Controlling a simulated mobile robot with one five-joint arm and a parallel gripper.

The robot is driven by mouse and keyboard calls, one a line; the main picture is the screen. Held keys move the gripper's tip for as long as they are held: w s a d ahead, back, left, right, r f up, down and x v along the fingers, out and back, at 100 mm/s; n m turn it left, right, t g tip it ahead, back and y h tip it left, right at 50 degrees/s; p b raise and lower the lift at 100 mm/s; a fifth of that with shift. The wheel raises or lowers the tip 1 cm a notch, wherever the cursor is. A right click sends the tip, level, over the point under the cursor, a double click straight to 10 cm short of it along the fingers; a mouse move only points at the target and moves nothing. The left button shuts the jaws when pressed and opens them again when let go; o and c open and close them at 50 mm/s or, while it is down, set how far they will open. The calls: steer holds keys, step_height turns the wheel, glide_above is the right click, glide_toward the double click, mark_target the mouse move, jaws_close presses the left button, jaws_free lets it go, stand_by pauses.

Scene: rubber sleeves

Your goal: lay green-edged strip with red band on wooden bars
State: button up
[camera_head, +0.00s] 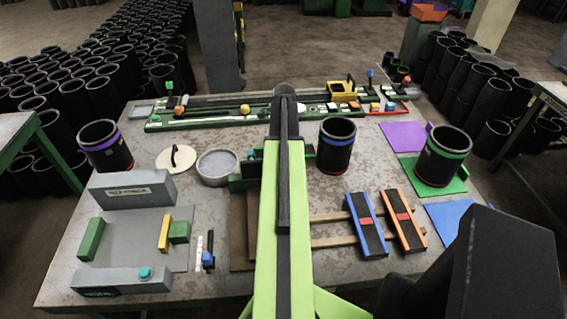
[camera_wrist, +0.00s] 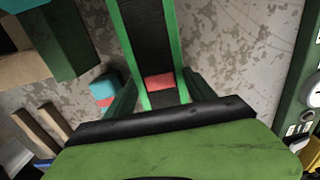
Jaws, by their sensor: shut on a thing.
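The green-edged strip (camera_wrist: 150,40) has a dark face and a red band (camera_wrist: 160,82). In the wrist view it runs away from me between the fingers of my gripper (camera_wrist: 160,94), which is shut on it near the red band. In the head view my own arm hides the gripper and most or all of this strip. Pale wooden bars (camera_head: 326,217) lie on the table right of my arm. A blue-edged strip (camera_head: 374,240) and an orange-edged strip (camera_head: 411,236), each with a red band, lie side by side across them. Two wooden bars (camera_wrist: 50,122) also show at lower left in the wrist view.
Black sleeves with a blue band (camera_head: 336,155), a green band (camera_head: 442,165) and a purple band (camera_head: 106,150) stand on the table. A grey fixture (camera_head: 130,192) is at left. A long green rail assembly (camera_head: 215,119) crosses the back. A round grey dish (camera_head: 217,167) stands left of my arm.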

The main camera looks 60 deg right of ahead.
step_height(320, 180, down, 4)
steer(key=b, duration=0.4)
steer(key=shift+f+b, duration=0.25)
steer(key=shift+b, duration=0.05)
steer(key=shift+r, duration=0.2)
steer(key=shift+f, duration=0.1)
steer(key=o, duration=1.4)
step_height(320, 180, up, 12)
steer(key=p, duration=1.2)
steer(key=shift+r+p, duration=0.2)
steer(key=shift+p, duration=0.15)
